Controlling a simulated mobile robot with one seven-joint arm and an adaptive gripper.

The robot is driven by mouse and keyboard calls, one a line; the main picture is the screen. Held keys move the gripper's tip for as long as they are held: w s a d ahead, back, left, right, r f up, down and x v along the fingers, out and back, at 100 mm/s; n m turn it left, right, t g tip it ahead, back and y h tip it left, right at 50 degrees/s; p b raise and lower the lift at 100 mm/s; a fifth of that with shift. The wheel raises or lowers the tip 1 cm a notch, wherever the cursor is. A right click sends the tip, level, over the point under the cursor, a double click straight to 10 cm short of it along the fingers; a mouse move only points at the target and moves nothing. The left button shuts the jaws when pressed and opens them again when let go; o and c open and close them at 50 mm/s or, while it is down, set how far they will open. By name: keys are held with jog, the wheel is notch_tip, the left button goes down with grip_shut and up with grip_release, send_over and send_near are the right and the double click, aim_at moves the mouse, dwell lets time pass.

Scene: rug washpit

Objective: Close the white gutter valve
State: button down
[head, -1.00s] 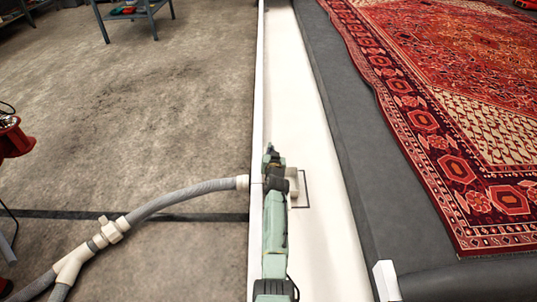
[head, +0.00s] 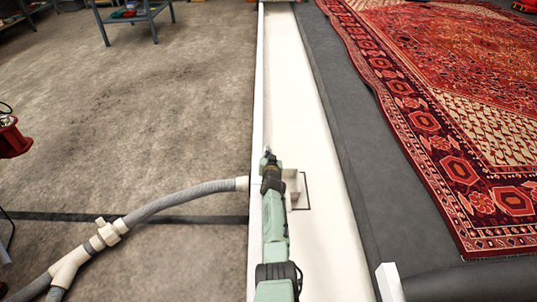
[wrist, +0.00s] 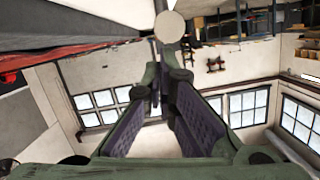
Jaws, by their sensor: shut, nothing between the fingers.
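My gripper (head: 267,155) is over the left side of the long white gutter (head: 303,110), its fingers shut and empty. In the wrist view the purple-padded fingers (wrist: 165,68) meet near a pale round disc (wrist: 170,27); I cannot tell what the disc belongs to. A white box-like fitting (head: 292,190) with a dark outline sits in the gutter just right of my wrist, partly hidden by the arm. A grey hose (head: 180,197) joins the gutter's left wall and carries a white valve-like fitting (head: 108,232) with a stubby handle. Which fitting is the gutter valve is unclear.
A red patterned rug (head: 440,90) lies on the dark surface right of the gutter. A white post (head: 389,283) stands near the front right. A red reel-like object (head: 12,138) is at the left edge. A grey table (head: 140,14) stands far back. The left floor is mostly open.

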notch_tip(320, 180, down, 7)
jog(key=b, duration=0.7)
jog(key=shift+r, duration=0.25)
